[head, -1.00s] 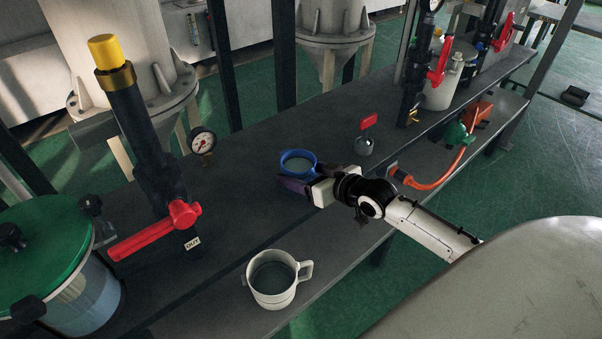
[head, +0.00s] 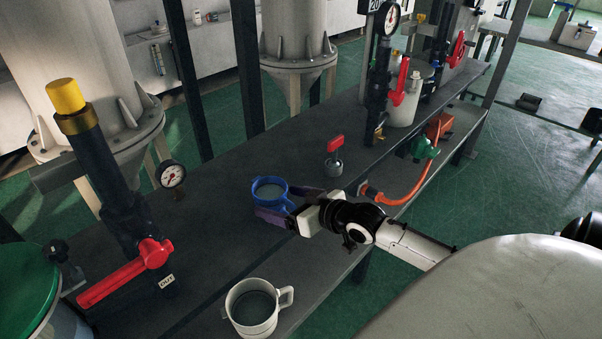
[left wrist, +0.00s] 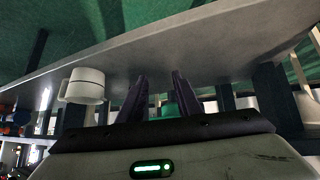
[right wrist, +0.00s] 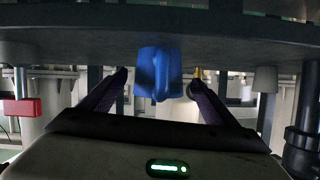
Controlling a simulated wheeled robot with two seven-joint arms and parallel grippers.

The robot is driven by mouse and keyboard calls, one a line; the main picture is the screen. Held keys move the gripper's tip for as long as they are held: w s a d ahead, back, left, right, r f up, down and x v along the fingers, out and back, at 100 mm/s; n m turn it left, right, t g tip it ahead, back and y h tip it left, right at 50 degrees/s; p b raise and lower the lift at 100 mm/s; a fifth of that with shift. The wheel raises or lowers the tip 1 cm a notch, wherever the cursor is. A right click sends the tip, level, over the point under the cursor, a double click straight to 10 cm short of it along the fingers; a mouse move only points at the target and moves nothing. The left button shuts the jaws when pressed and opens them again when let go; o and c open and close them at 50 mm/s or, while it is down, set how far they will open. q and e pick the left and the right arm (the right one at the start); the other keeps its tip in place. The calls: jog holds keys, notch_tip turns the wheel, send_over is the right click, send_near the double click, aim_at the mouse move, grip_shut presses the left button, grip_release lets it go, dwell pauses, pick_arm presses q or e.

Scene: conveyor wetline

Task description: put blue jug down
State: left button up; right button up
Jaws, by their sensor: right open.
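The blue jug (head: 269,190) stands upright on the dark bench top, with liquid inside. My right gripper (head: 277,202) is open beside it, its purple fingers spread toward its near side. In the right wrist view, which looks upside down, the blue jug (right wrist: 158,72) shows between the two spread fingers, with a visible gap on each side and its handle facing the camera. My left gripper (left wrist: 159,76) shows only in the left wrist view; its fingers are apart with nothing between them.
A white jug (head: 252,311) with liquid stands on the lower front ledge. A red valve lever (head: 124,273), a gauge (head: 171,174) and a red-tagged fitting (head: 334,158) stand around the blue jug. An orange hose (head: 405,192) lies to the right. The bench between them is clear.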

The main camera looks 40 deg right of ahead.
aim_at(295, 208)
jog(key=v, duration=0.8)
jog(key=shift+s+a+f+p, duration=0.1)
jog(key=shift+s+f+p, duration=0.2)
jog(key=shift+p, duration=0.1)
jog(key=s+a+f+n+g, duration=0.1)
jog(key=s+a+f+g, duration=0.1)
jog(key=s+a+f, duration=0.6)
jog(key=s+a+f+g, duration=0.2)
jog(key=s+a+f, duration=0.6)
jog(key=a+f, duration=0.3)
jog(key=shift+a+f+n+g+y, duration=0.3)
jog(key=shift+a+n+g+y, duration=0.1)
jog(key=shift+a, duration=0.1)
